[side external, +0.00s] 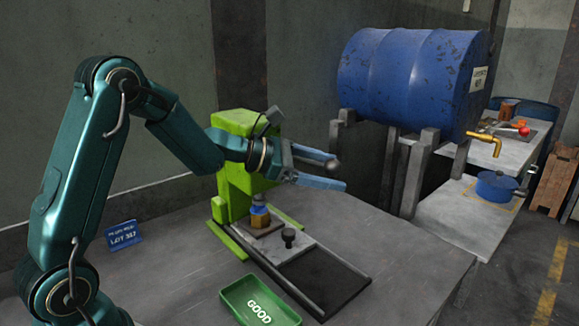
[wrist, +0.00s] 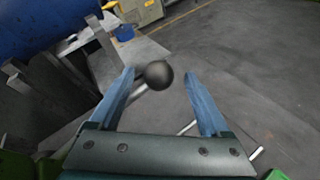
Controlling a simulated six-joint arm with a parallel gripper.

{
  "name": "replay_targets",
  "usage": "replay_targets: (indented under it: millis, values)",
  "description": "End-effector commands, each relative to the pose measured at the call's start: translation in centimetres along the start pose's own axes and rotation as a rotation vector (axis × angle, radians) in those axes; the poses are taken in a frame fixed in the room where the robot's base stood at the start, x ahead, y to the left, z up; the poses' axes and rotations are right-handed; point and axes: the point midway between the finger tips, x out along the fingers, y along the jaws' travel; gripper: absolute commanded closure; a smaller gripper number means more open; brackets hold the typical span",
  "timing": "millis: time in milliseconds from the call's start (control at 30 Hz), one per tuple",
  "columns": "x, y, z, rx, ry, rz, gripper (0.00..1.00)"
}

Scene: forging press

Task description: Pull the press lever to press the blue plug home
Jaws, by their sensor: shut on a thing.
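The green press (side external: 233,150) stands on the bench behind my wrist. The blue plug (side external: 259,209) sits upright on an orange-brown block (side external: 260,220) under the press head. The press lever ends in a dark ball knob (wrist: 158,74), which lies between my fingertips in the wrist view. The knob also shows at the fingertips in the side view (side external: 333,164). My gripper (side external: 338,174) is shut on the lever at this knob, to the right of the press and above the bench. Most of the lever's rod is hidden by my gripper.
A slide plate with a black knob (side external: 288,237) lies in front of the press on a dark track (side external: 325,281). A green GOOD tray (side external: 251,309) and a blue lot sign (side external: 123,235) stand nearby. A big blue drum (side external: 405,80) is at the back right.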

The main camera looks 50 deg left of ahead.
Motion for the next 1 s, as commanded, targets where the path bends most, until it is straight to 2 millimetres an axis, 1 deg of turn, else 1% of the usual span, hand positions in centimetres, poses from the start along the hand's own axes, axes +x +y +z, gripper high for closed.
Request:
replay_targets:
  millis: [33, 100, 433, 533, 1000]
  values:
    - [-0.5, 0.0, -0.2, -0.004, 0.008, 0.002, 0.27]
    - [-0.8, -0.1, -0.3, -0.005, 0.009, 0.0, 0.27]
    - [-1.0, -0.1, -0.3, -0.005, 0.008, 0.0, 0.27]
    - [-1.4, 0.0, -0.3, -0.005, 0.008, 0.001, 0.27]
    - [-4.5, 0.1, -0.3, -0.004, 0.008, 0.003, 0.27]
